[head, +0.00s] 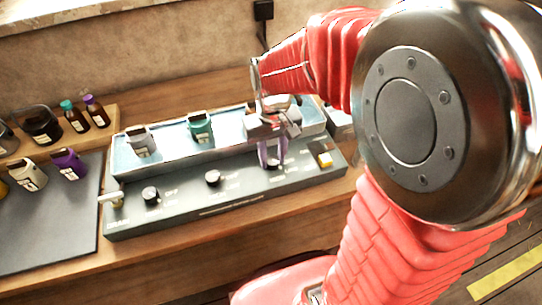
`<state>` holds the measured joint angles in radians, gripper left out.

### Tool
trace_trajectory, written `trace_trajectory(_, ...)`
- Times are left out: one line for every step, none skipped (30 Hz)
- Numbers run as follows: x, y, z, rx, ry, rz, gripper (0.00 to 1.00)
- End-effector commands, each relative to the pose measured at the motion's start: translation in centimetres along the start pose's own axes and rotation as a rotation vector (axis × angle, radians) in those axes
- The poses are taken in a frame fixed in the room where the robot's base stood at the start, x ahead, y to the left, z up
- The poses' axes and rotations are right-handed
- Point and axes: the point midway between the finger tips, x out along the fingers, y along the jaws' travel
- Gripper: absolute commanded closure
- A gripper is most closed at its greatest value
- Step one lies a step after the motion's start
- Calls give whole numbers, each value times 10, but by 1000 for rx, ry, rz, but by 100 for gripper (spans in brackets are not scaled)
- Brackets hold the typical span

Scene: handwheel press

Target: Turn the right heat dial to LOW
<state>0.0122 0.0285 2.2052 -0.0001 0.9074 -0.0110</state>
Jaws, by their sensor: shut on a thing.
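The dark grey control console (230,203) lies along the front of the bench with dials in a row. My gripper (272,163) points down over its right end, its two fingers around the right heat dial. It is shut on that dial, which is mostly hidden by the fingers. The small white labels around it are too small to read, so I cannot tell its setting. The middle dial (213,178) and the left dial (151,194) stand free, dark with light tops.
A pale blue tray (170,150) behind the console holds a grey cup (141,140) and a teal cup (200,127). A pale lever (109,198) sticks out at the console's left end. Dark bottles (74,118) stand far left.

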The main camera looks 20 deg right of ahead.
Motion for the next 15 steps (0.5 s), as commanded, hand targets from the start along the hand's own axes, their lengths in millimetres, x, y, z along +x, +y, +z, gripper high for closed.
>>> trace_trajectory(0, 0, 1, 1, -2, 0, 94)
trace_trajectory(0, 0, 1, 1, -2, 0, 94)
trace_trajectory(0, 0, 1, 1, -2, 0, 94)
trace_trajectory(0, 0, 1, 0, -2, 0, 94)
trace_trajectory(0, 0, 1, 0, -2, 0, 94)
trace_trajectory(0, 0, 1, 0, -2, 0, 94)
trace_trajectory(0, 0, 1, 0, -2, 0, 94)
trace_trajectory(0, 0, 1, 0, -2, 0, 94)
trace_trajectory(0, 0, 1, 0, -2, 0, 69)
trace_trajectory(0, 0, 1, 0, -2, 0, 67)
trace_trajectory(0, 0, 1, 0, -2, 0, 65)
trace_trajectory(0, 0, 1, 0, -2, 0, 62)
trace_trajectory(0, 0, 0, 0, -2, 0, 60)
trace_trajectory(0, 0, 0, 0, -1, 0, 58)
trace_trajectory(0, 0, 0, -1, -1, 0, 55)
